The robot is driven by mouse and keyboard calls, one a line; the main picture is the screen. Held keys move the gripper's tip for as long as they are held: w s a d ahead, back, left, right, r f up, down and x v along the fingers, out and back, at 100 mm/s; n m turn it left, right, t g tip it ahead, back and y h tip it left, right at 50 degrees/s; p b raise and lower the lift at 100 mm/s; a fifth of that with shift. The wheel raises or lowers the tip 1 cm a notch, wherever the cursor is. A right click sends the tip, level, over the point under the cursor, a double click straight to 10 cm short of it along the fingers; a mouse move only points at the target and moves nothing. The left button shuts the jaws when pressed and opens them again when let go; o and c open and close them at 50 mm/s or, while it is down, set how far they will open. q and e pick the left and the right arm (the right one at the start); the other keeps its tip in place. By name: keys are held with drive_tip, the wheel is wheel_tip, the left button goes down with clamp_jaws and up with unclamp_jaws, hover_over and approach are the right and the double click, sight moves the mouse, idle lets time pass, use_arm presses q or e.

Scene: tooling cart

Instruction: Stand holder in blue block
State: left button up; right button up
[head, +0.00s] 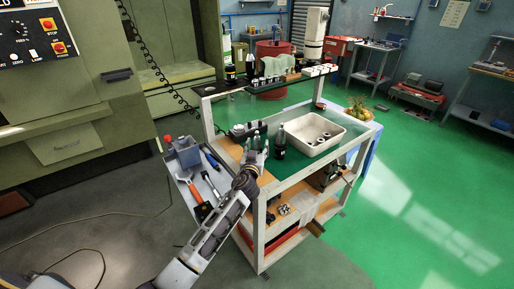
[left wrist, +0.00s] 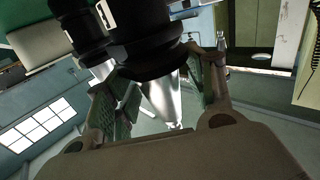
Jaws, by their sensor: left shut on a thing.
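My left gripper (head: 254,158) is over the near left corner of the cart. In the left wrist view its two fingers (left wrist: 160,85) are closed around a tool holder (left wrist: 152,45) with a thick black flanged body and a shiny metal taper. In the head view the held holder is too small to make out clearly. A grey-blue block (head: 187,153) stands in the side tray, to the left of the gripper and apart from it. Another dark holder (head: 280,141) stands upright on the cart top, just right of the gripper. My right gripper is not in view.
The cart's green top (head: 298,112) carries a white bin (head: 318,134) with small parts inside. A raised shelf (head: 275,84) at the back holds several holders. The side tray (head: 184,180) holds an orange-handled tool (head: 201,211) and a blue-handled tool (head: 212,161).

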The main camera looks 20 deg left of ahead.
use_arm(q)
drive_tip(key=shift+r, duration=0.2)
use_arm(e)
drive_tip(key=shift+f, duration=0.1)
use_arm(q)
drive_tip(key=o, duration=1.1)
drive_tip(key=shift+f, duration=0.25)
drive_tip(key=shift+c, duration=0.2)
drive_tip(key=o, duration=0.4)
drive_tip(key=shift+r, duration=0.15)
drive_tip(key=s+d+b, duration=0.1)
drive_tip(key=s, duration=1.1)
drive_tip(key=shift+d, duration=0.25)
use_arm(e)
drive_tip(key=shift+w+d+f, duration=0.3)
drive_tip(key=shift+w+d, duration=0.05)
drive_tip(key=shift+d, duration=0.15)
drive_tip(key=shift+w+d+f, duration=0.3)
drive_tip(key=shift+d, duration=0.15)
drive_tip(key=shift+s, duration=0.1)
